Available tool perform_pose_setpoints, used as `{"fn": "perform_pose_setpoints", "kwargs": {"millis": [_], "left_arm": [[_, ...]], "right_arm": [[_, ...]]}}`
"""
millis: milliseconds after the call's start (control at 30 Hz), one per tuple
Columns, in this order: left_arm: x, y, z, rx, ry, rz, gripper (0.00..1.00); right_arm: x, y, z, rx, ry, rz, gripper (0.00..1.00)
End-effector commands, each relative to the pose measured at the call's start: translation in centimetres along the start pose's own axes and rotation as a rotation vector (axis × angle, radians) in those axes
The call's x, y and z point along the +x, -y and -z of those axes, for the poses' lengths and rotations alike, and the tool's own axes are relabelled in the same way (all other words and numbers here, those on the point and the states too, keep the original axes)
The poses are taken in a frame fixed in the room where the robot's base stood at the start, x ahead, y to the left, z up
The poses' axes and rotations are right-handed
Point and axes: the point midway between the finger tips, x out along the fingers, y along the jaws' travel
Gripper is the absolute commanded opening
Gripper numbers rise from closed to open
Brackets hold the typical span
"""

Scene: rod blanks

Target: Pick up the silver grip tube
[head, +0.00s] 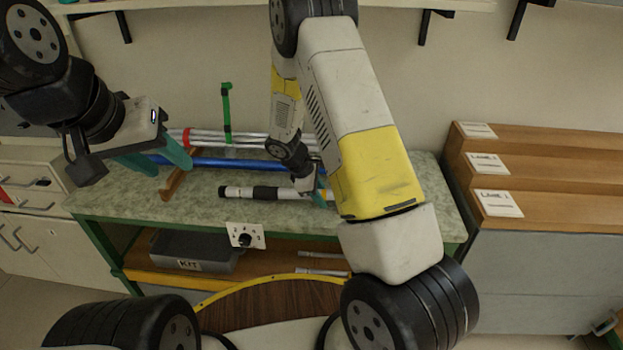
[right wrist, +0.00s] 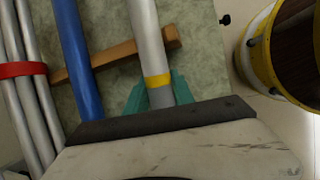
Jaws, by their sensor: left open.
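The silver grip tube (head: 292,192) has a black sleeve around its middle and lies lengthwise low over the front of the green bench (head: 205,207). Its right part is partly hidden by my right arm. In the right wrist view the tube (right wrist: 148,40) has a yellow band. My right gripper (right wrist: 159,95) has its teal fingers on both sides of the tube at this band, with no clear gap, and looks shut on it. I cannot tell whether the tube touches the bench. My left gripper (head: 155,160) is open and empty over the bench's left side.
A blue rod (head: 215,163) and a bundle of silver rods (head: 205,137) with a red band lie behind the tube on wooden rests (head: 174,186). A green upright post (head: 227,112) stands there. A grey KIT bin (head: 190,248) is on the shelf below. Wooden stepped lanes (head: 540,165) stand at right.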

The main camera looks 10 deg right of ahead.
Motion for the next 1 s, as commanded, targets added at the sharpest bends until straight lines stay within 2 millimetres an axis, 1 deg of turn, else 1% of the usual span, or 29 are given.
{"fn": "perform_pose_setpoints", "kwargs": {"millis": [33,67,100,467,667,767,800,1000], "left_arm": [[0.0,0.0,0.0,0.000,0.000,0.000,0.43],[0.0,0.0,0.0,0.000,0.000,0.000,0.43],[0.0,0.0,0.0,0.000,0.000,0.000,0.43],[0.0,0.0,0.0,0.000,0.000,0.000,0.43],[0.0,0.0,0.0,0.000,0.000,0.000,0.43],[0.0,0.0,0.0,0.000,0.000,0.000,0.43],[0.0,0.0,0.0,0.000,0.000,0.000,0.43],[0.0,0.0,0.0,0.000,0.000,0.000,0.43]], "right_arm": [[0.0,0.0,0.0,0.000,0.000,0.000,0.07],[0.0,0.0,0.0,0.000,0.000,0.000,0.01],[0.0,0.0,0.0,0.000,0.000,0.000,0.00],[-0.3,-0.1,-0.1,0.000,-0.001,-0.001,0.00],[-1.8,-0.5,-0.7,0.003,-0.002,-0.002,0.00],[-3.1,-0.9,-1.3,0.003,-0.002,-0.002,0.00],[-3.5,-0.5,-1.5,0.000,-0.001,-0.001,0.00],[-4.2,3.9,-3.3,-0.004,0.000,0.000,0.00]]}}
